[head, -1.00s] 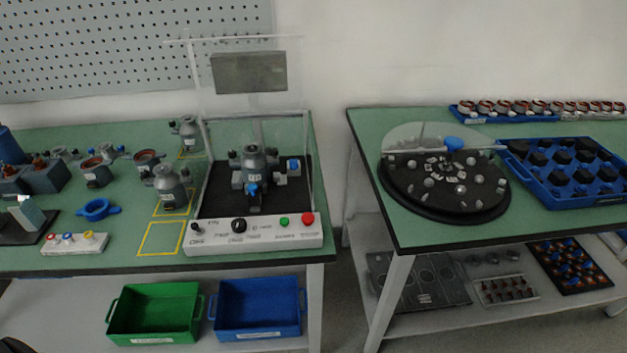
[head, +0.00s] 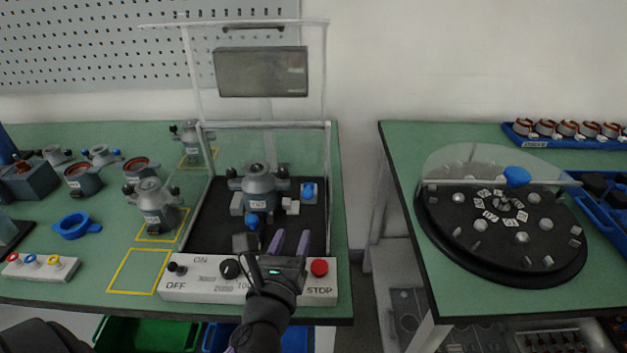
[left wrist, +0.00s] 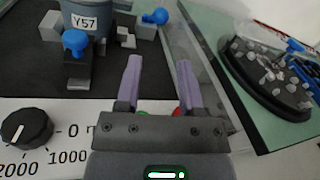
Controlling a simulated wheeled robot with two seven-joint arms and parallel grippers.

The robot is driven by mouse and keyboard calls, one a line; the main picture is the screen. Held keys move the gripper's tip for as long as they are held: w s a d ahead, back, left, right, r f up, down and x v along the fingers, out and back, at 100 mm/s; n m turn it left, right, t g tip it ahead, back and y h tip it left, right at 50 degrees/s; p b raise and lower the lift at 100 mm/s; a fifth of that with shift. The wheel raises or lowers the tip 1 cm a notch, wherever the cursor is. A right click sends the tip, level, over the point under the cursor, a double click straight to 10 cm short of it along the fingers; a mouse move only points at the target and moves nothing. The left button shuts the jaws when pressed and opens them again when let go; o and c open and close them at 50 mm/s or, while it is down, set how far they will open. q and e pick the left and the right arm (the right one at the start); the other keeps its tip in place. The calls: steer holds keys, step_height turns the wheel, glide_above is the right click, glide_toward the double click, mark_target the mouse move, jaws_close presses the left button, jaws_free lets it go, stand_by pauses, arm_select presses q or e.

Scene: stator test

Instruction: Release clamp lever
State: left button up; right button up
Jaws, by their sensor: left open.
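A grey stator housing (head: 260,187) sits upright on the black bed of the clear-walled test station. A blue-knobbed clamp lever (head: 252,222) stands at its front; the knob shows in the left wrist view (left wrist: 75,42), below the Y57 label. A second blue-knobbed clamp (head: 308,188) is at the housing's right side and also shows in the left wrist view (left wrist: 158,16). My left gripper (head: 291,240) is open and empty, with its purple fingers over the station's front edge, right of the front clamp lever and apart from it. My right gripper is not in view.
The control panel (head: 205,287) with a dial, a green button and a red STOP button (head: 319,267) lies under my left gripper. Clear walls flank the bed. Another stator housing (head: 154,206) stands left. A round turntable (head: 505,262) is on the right table.

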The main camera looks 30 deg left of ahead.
mark_target(306, 198)
arm_select(q)
steer(key=b+x, duration=0.1)
steer(key=x, duration=0.8)
steer(key=shift+w+a, duration=0.15)
steer(key=shift+w, duration=0.2)
steer(key=shift+r, duration=0.1)
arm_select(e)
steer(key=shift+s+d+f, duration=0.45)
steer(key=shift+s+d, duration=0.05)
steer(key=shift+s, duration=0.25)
arm_select(q)
steer(key=shift+c, duration=0.6)
jaws_close()
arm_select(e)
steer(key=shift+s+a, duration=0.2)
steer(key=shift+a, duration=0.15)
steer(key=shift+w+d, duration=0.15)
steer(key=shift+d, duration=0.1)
